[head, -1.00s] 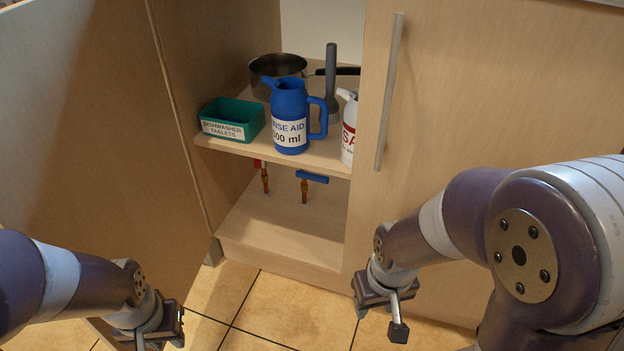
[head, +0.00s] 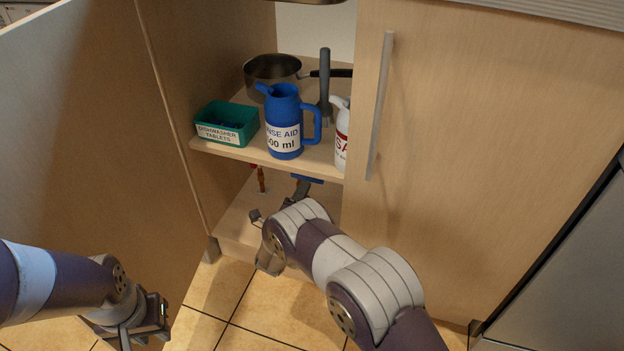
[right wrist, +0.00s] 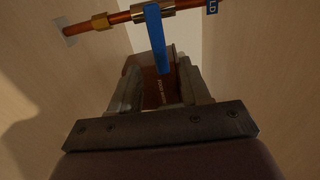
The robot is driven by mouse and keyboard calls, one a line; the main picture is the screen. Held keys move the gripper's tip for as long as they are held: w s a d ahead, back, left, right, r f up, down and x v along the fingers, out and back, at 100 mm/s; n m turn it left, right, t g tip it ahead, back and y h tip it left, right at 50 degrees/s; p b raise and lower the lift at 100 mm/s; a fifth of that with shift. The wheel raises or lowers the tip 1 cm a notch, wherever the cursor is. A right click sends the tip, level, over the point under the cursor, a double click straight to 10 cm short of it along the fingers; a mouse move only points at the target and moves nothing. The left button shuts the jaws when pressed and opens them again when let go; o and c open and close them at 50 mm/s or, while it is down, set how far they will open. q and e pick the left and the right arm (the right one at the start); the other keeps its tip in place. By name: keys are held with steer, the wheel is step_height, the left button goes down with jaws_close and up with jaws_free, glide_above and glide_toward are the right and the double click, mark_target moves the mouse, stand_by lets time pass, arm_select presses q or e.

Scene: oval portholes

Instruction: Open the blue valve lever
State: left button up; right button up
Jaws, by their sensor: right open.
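The blue valve lever (head: 307,178) shows partly under the cabinet shelf in the head view, with my right gripper covering part of the area below it. In the right wrist view the blue lever (right wrist: 156,38) is a flat bar crossing a copper pipe (right wrist: 110,21) with brass fittings. My right gripper (head: 279,204) is inside the lower cabinet opening, open. In the right wrist view the lever's near end appears between the fingers of the right gripper (right wrist: 158,78); I cannot tell whether they touch it. My left gripper (head: 146,322) hangs low at the left, its jaws unclear.
A second copper pipe (head: 262,181) with a red handle stands left of the lever. The shelf (head: 240,153) above holds a green box (head: 228,123), blue jug (head: 284,120), white bottle (head: 341,138) and pan (head: 272,70). The closed right door (head: 470,130) borders the opening.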

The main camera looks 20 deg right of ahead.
mark_target(311, 180)
steer(key=b+x, duration=0.1)
steer(key=x, duration=0.1)
steer(key=b+x, duration=0.1)
steer(key=x, duration=0.2)
steer(key=b+x, duration=0.2)
steer(key=shift+w+d+f, duration=0.15)
steer(key=shift+w+f, duration=0.05)
steer(key=shift+f, duration=0.1)
steer(key=shift+w+d+r, duration=0.2)
steer(key=shift+w+r, duration=0.05)
steer(key=shift+w, duration=0.15)
jaws_close()
